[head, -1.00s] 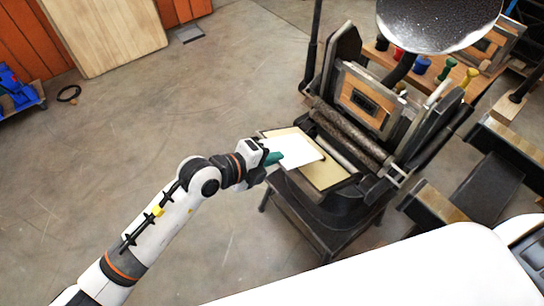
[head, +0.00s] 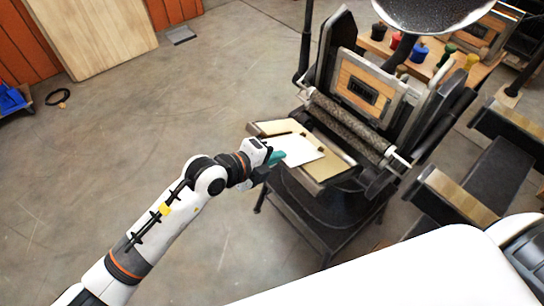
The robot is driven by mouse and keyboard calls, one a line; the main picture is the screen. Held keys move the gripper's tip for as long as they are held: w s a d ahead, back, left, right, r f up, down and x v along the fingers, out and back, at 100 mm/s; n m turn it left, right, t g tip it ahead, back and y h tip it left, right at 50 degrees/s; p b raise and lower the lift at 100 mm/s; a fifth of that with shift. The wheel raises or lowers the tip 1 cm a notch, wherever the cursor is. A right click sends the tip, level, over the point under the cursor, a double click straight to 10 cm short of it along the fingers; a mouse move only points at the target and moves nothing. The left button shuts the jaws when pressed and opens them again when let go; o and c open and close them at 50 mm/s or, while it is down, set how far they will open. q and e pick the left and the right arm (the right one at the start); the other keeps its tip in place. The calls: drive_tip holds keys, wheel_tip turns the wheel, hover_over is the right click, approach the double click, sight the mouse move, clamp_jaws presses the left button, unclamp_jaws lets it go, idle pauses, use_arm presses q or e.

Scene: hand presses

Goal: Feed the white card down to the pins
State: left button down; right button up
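The white card (head: 303,151) lies over the tan platen (head: 338,166) of the hand press, its left edge at my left gripper. My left gripper (head: 277,158) has teal fingertips and appears shut on that edge of the card. Small dark marks on the platen near the card's far and right edges may be the pins (head: 320,149); they are too small to be sure. Whether the card touches them or rests flat, I cannot tell. My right gripper is not in view.
The press's roller (head: 345,122) and type bed (head: 362,92) stand behind the platen, with the ink disc (head: 435,12) above. A bench with coloured ink pots (head: 419,52) is at the back right.

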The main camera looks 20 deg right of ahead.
use_arm(q)
drive_tip(key=c, duration=1.6)
unclamp_jaws()
drive_tip(key=shift+a, duration=0.1)
drive_tip(key=shift+p+v, duration=2.05)
drive_tip(key=shift+v, duration=0.15)
